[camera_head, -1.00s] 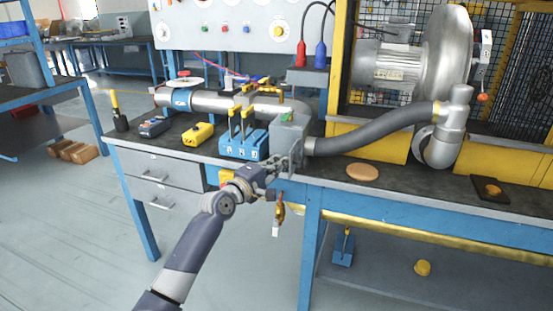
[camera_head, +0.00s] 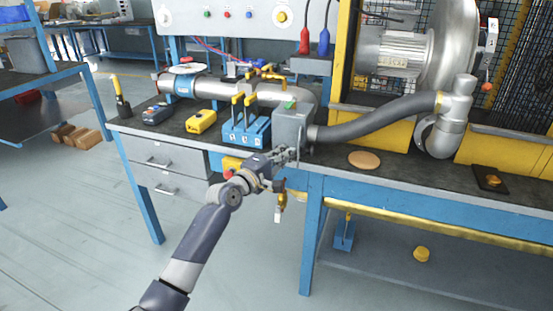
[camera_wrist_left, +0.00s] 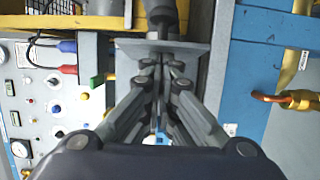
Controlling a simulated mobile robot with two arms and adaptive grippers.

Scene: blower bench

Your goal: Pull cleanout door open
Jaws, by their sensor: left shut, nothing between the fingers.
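A grey metal box (camera_head: 291,127) stands at the bench's front edge, where the grey hose meets the pipework. A green tab (camera_head: 290,105) is on its top. I cannot tell a separate cleanout door from the box in the head view. My left gripper (camera_head: 290,155) is shut and empty at the box's lower front. In the left wrist view, a flat grey plate (camera_wrist_left: 190,48) lies just beyond my left gripper's fingertips (camera_wrist_left: 159,64). The fingers partly hide it, and I cannot tell whether they touch it. The right gripper is not in view.
A blue block with yellow levers (camera_head: 246,130) stands left of the box. A grey hose (camera_head: 385,118) runs right to the blower (camera_head: 445,45). A brass valve (camera_head: 281,202) hangs below my gripper. A round tan disc (camera_head: 364,160) lies on the bench. Floor at front left is clear.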

